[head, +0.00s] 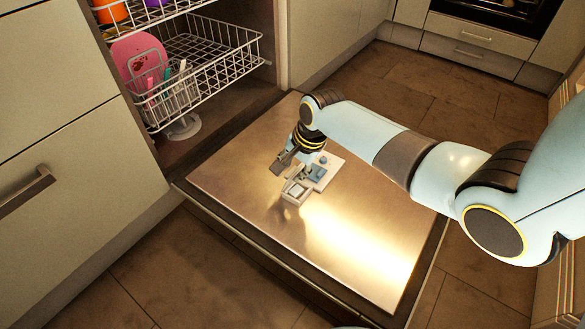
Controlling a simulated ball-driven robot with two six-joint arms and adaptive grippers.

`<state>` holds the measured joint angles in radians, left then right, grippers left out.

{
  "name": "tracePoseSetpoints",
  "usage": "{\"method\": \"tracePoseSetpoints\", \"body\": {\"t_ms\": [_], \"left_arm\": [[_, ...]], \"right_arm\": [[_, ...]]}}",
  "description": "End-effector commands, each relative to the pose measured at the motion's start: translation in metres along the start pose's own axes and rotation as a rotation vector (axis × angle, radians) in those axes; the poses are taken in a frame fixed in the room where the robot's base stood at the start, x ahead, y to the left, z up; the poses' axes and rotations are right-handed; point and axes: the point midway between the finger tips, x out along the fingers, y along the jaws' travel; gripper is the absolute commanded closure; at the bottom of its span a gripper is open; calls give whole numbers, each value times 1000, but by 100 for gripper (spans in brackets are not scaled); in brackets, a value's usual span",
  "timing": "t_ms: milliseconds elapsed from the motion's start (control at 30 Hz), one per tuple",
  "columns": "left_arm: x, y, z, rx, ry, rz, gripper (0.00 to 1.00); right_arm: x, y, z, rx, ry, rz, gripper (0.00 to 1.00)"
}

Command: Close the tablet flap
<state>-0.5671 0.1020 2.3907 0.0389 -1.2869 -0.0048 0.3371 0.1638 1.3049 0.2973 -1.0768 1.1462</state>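The dishwasher door lies open and flat, its metal inner side (245,190) facing up. A pale dispenser panel (332,166) sits in the middle of the door, with a blue-grey part (316,173) on it. At its near left end is a small box-like tablet compartment (297,191) with raised light walls and something pale inside. I cannot clearly tell the flap from these parts. My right gripper (281,164) points down just above the door, beside the compartment's far left side; contact and finger opening are too small to tell. My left gripper is out of view.
The dishwasher's lower rack (205,65) stands at the upper left with a pink plate (140,60) and utensils. An upper rack with an orange cup (110,10) is above. A cabinet drawer front (60,130) is at left. Tiled floor (460,100) lies beyond.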

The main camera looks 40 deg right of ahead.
Motion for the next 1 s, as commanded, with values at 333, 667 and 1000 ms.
{"method": "tracePoseSetpoints", "body": {"t_ms": [333, 667, 1000], "left_arm": [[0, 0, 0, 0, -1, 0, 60], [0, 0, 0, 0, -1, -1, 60], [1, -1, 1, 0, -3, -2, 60]], "right_arm": [[0, 0, 0, 0, 0, 0, 100], [0, 1, 0, 0, 0, -4, 100], [0, 3, 0, 0, 0, -25, 100]]}}
